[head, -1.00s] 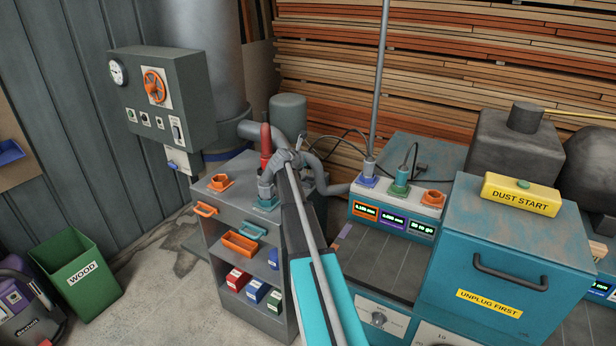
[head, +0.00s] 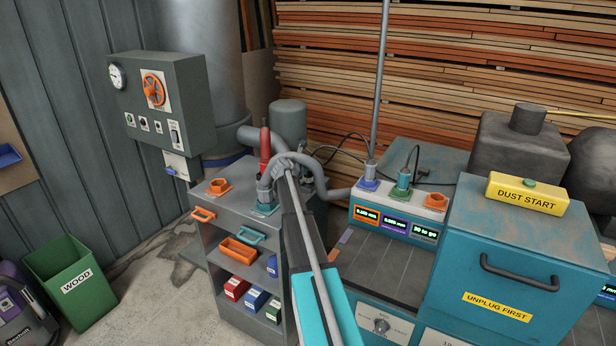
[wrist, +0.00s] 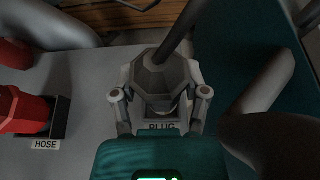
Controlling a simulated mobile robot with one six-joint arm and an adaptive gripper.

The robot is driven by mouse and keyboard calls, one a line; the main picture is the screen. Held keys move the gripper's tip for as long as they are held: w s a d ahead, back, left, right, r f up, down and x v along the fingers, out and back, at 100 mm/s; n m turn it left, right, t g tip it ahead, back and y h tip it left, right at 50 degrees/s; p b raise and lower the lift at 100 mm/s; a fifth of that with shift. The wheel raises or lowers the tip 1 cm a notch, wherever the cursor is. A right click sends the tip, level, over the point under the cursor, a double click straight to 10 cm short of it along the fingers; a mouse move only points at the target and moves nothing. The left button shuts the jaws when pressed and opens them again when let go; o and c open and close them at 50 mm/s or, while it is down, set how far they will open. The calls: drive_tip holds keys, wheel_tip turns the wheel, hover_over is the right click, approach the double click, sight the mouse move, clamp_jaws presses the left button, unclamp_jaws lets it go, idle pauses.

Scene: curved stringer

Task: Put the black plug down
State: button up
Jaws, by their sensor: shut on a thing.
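My gripper (head: 284,164) is over the grey cabinet's top at its back edge. In the wrist view, my gripper (wrist: 161,95) has a finger on each side of a dark grey, many-sided plug (wrist: 160,78) and is shut on it. A thick dark cord (wrist: 180,32) rises from the plug. I cannot tell whether the plug touches the cabinet top. In the head view my gripper and arm hide most of the plug.
A red hose end (wrist: 18,112) in a black holder labelled HOSE is on the left; it also shows in the head view (head: 265,146). A grey piece stands in a teal socket (head: 264,208). An orange socket (head: 218,187) is left. A grey hose (head: 318,172) loops close to my gripper.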

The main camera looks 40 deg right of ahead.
drive_tip(key=shift+w+d+f+b, duration=0.15)
drive_tip(key=shift+f+b, duration=0.15)
drive_tip(key=shift+f, duration=0.1)
drive_tip(key=shift+w+d+f+b, duration=0.1)
drive_tip(key=shift+w+f+b, duration=0.05)
drive_tip(key=shift+f+b, duration=1.35)
drive_tip(key=shift+f, duration=0.05)
drive_tip(key=shift+f, duration=0.1)
drive_tip(key=o, duration=1.2)
drive_tip(key=shift+p+v, duration=2.3)
drive_tip(key=shift+v, duration=3.85)
drive_tip(key=shift+w+d, duration=0.1)
